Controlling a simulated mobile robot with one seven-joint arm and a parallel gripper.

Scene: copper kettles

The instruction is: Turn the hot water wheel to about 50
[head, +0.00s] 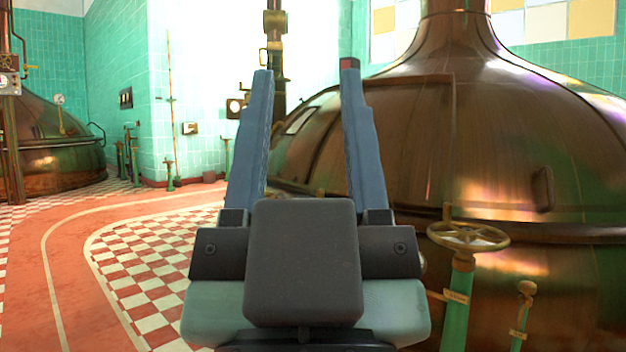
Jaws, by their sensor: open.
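A brass handwheel (468,236) sits on top of a green post (456,300) at the lower right, in front of a large copper kettle. A small tag (457,296) hangs on the post; its writing is too small to read, so I cannot tell whether this is the hot water wheel. My gripper (307,70) is in the middle of the view, its two long blue fingers apart and pointing up and away. It is open and empty, to the left of the handwheel and apart from it.
The large copper kettle (520,130) fills the right side. A shorter green post (520,320) with a brass knob stands right of the wheel. Another kettle (50,140) is at the far left. Red and checkered floor (80,270) is clear at left.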

